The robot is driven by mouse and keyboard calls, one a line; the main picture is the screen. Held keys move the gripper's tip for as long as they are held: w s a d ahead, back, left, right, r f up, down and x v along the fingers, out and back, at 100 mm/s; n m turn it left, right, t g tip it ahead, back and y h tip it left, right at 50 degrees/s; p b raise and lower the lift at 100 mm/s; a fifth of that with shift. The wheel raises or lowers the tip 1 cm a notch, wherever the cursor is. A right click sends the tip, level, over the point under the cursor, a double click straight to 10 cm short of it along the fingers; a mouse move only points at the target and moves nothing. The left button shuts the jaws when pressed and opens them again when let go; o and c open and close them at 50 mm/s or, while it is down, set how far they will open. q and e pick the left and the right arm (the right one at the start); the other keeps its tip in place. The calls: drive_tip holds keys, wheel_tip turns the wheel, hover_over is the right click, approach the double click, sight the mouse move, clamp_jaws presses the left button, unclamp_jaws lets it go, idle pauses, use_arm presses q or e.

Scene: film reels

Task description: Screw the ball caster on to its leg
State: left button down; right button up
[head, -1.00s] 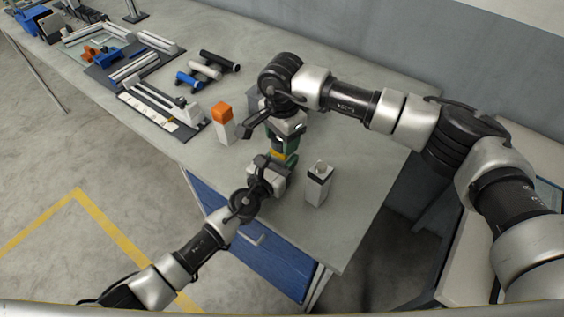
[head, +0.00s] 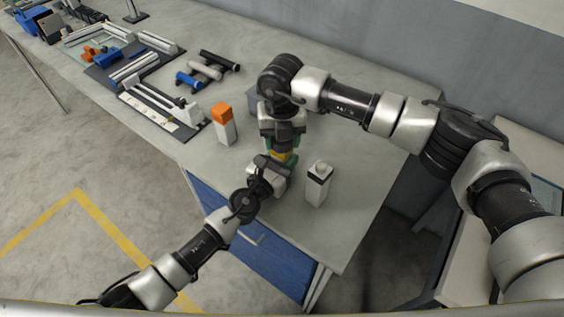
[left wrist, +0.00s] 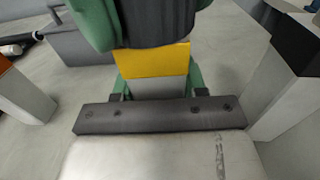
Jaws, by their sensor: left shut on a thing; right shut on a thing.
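A block with a yellow upper part (head: 281,156) and a grey-white lower part stands between my two grippers, beside the table's front edge; the left wrist view also shows its yellow part (left wrist: 152,60). My left gripper (head: 279,163) is shut on this block, with green pads either side of its lower part. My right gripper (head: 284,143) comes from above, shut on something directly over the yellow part. Its green fingers (left wrist: 98,22) and a dark piece between them (left wrist: 150,20) fill the top of the left wrist view. The held piece's shape and any ball are hidden, so I cannot tell whether the thread is engaged.
A white block with a black band and round top (head: 318,183) stands close right of my left gripper. A white block with an orange top (head: 223,123) stands to the left. A grey box (left wrist: 85,42) is behind. Dark, white and blue cylinders (head: 205,70) and trays lie farther left.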

drive_tip(key=m, duration=1)
drive_tip(key=o, duration=1)
drive_tip(key=shift+r, duration=2.2)
drive_tip(key=shift+c, duration=0.5)
drive_tip(key=n, duration=0.2)
drive_tip(key=r+n, duration=0.1)
drive_tip(key=shift+n, duration=0.4)
drive_tip(key=n, duration=0.2)
drive_tip(key=r+n, duration=0.1)
drive_tip(key=n, duration=0.3)
drive_tip(key=r+n, duration=0.1)
drive_tip(key=n, duration=0.4)
drive_tip(key=shift+r, duration=0.25)
